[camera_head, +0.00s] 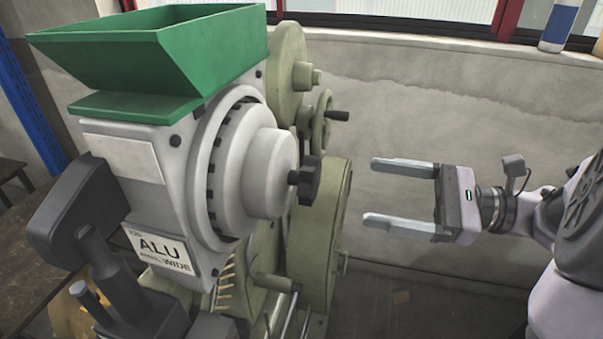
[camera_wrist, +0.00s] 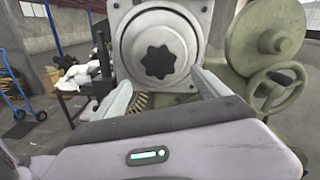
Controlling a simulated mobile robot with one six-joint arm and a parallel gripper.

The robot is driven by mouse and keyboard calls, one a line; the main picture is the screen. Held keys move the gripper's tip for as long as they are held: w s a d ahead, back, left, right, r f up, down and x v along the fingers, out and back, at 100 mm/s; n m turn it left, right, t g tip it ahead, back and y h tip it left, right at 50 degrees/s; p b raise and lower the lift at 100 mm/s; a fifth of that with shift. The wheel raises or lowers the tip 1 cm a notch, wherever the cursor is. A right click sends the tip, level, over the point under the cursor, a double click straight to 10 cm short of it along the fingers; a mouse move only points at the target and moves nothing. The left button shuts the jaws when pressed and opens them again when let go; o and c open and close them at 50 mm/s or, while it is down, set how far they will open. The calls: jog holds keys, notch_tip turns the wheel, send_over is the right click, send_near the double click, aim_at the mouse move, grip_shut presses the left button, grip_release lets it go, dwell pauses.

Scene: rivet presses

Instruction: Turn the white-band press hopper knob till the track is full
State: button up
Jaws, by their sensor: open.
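The press hopper knob (camera_head: 305,181) is a black star-shaped knob at the centre of a round grey drum (camera_head: 262,172), under a green hopper (camera_head: 160,45). In the wrist view the knob (camera_wrist: 160,62) faces me, between and above my fingers. My gripper (camera_head: 372,192) is open and empty, right of the knob and apart from it, its fingers pointing at the drum. Several brass rivets (camera_head: 226,283) show in the track below the drum; they also show in the wrist view (camera_wrist: 138,101), partly hidden by my left finger. How full the track is cannot be told.
A plate reading ALU WIDE (camera_head: 160,248) and a blank white plate (camera_head: 122,157) are on the housing. A green handwheel (camera_head: 322,120) with a black handle (camera_head: 338,115) stands behind the drum. A blue hand truck (camera_wrist: 18,95) stands far left. Air between gripper and knob is clear.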

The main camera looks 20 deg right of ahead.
aim_at(317, 182)
jog(key=x, duration=1.2)
jog(key=shift+a, duration=0.15)
jog(key=c, duration=1.4)
